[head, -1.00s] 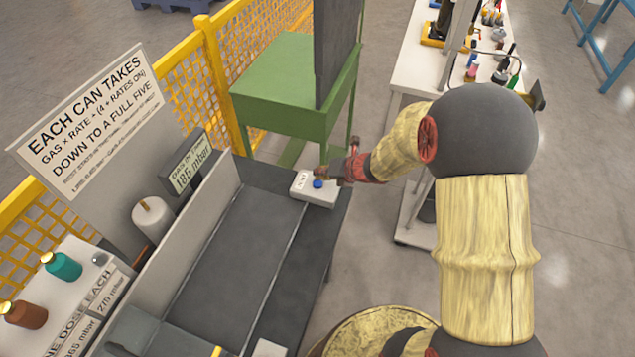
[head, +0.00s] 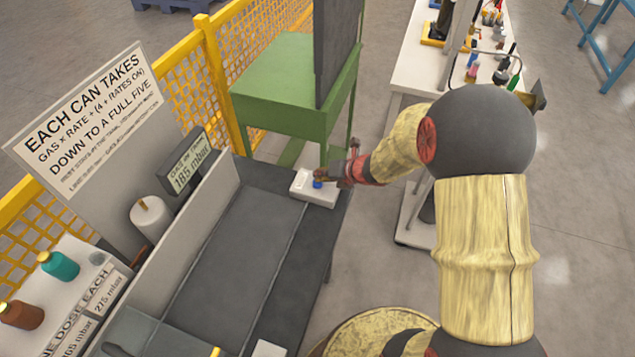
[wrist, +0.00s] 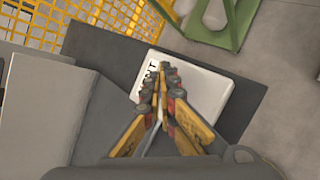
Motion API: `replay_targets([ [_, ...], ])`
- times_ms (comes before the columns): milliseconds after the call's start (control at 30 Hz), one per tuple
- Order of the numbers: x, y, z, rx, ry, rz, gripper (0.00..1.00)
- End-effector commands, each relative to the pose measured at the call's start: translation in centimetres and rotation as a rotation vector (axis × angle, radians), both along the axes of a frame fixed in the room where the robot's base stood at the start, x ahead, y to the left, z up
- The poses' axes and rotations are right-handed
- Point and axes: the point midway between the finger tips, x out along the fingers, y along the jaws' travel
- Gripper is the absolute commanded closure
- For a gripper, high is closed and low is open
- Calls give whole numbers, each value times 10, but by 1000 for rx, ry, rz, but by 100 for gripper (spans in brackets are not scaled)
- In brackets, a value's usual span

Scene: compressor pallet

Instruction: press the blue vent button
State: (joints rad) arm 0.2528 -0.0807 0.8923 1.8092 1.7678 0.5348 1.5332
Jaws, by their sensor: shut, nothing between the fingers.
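The blue vent button (head: 317,183) sits on a small white box (head: 326,199) at the far right end of the dark bench. My gripper (head: 322,176) is shut and empty, with its tips at or just over the button. I cannot tell if they touch it. In the wrist view the white box (wrist: 205,100) shows with part of its dark lettering, and my closed fingers (wrist: 160,75) lie over it. The button is hidden behind the fingers there.
A display (head: 186,167) reading 185 mbar and a white cylinder (head: 150,217) stand left of the grey bench trough (head: 240,250). A green stand (head: 275,85) is behind the box. Yellow mesh fencing (head: 185,95) runs along the left.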

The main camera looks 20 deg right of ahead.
Motion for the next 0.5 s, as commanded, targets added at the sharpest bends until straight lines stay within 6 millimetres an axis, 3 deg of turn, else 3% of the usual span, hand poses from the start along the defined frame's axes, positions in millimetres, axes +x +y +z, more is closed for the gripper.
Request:
replay_targets([
  [500,0,0,-6,0,1,1,100],
])
